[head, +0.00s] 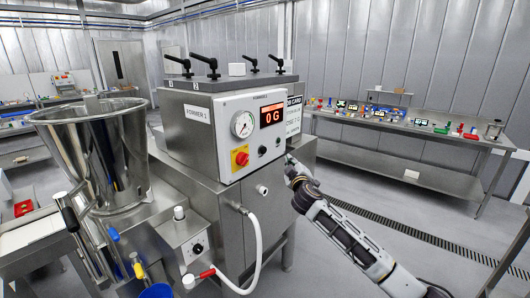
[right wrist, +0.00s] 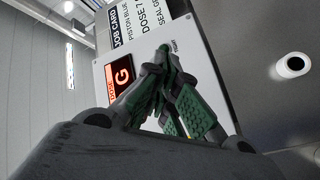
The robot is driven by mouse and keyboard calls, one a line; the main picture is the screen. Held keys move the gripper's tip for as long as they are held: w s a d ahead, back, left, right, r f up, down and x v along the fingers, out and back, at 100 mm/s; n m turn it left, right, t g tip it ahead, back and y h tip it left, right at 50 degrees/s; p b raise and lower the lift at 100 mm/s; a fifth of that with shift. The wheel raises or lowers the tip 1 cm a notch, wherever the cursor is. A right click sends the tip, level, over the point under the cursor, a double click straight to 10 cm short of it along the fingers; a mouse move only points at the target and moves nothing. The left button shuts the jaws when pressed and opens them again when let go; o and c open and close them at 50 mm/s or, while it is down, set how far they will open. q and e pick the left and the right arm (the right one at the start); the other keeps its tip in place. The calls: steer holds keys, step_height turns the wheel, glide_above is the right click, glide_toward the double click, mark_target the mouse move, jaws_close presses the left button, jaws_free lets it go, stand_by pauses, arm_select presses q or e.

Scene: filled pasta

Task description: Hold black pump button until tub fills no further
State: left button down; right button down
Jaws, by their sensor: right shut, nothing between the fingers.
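The machine's white control panel (head: 240,135) carries a round gauge, a red display (head: 271,114) reading "0 G", and a red knob on a yellow plate. A small black button (head: 262,150) sits low on the panel. My right gripper (head: 290,161) is just right of the panel, fingers together and empty. In the right wrist view my fingertips (right wrist: 165,52) overlap the panel (right wrist: 103,72) beside the display (right wrist: 123,71). The button is not visible there, and contact cannot be told. A blue vessel (head: 157,291), perhaps the tub, is cut off at the bottom edge. My left gripper is out of view.
A steel hopper (head: 100,150) stands at the left. A white hose (head: 256,245) loops from the machine's front to a red-handled nozzle. A bench (head: 400,124) with small coloured items is at the back right. The floor between is clear.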

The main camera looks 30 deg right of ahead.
mark_target(264, 150)
steer(key=shift+w+f, duration=0.1)
steer(key=shift+w, duration=0.15)
steer(key=w+a+b, duration=0.1)
steer(key=w+a, duration=0.2)
steer(key=w, duration=0.4)
steer(key=shift+w+a, duration=0.2)
steer(key=shift+w, duration=0.2)
stand_by(0.4)
steer(key=shift+w+a+b, duration=0.35)
steer(key=shift+w, duration=0.4)
stand_by(5.5)
